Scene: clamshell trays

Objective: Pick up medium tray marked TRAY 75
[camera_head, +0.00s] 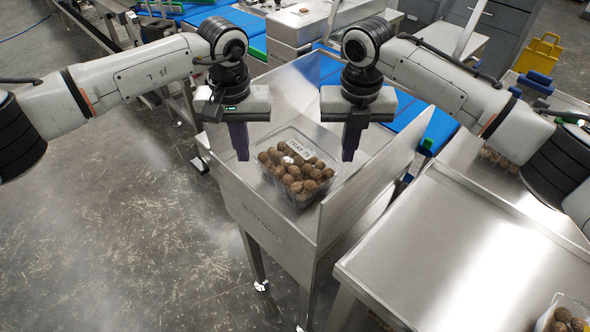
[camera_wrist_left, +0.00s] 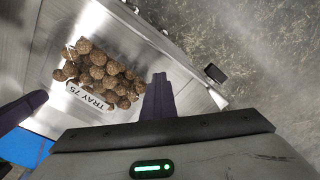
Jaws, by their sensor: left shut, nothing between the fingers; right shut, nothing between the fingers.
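A clear clamshell tray (camera_head: 301,151) labelled TRAY 75, filled with several brown round items, sits on the metal stand. It also shows in the left wrist view (camera_wrist_left: 88,96), left of the left fingers. My left gripper (camera_head: 242,156) is shut and empty, fingers down, left of the tray and apart from it. My right gripper (camera_head: 347,156) is shut and empty, fingers down, to the right of the tray. The tray stands between the two grippers, and neither appears to hold it.
The metal stand (camera_head: 273,220) has raised side walls close to the tray. A wide metal table (camera_head: 460,240) is at the right. Another clear tray (camera_head: 566,302) with brown items is at the lower right. Blue conveyor belts (camera_head: 424,122) run behind. The floor at left is clear.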

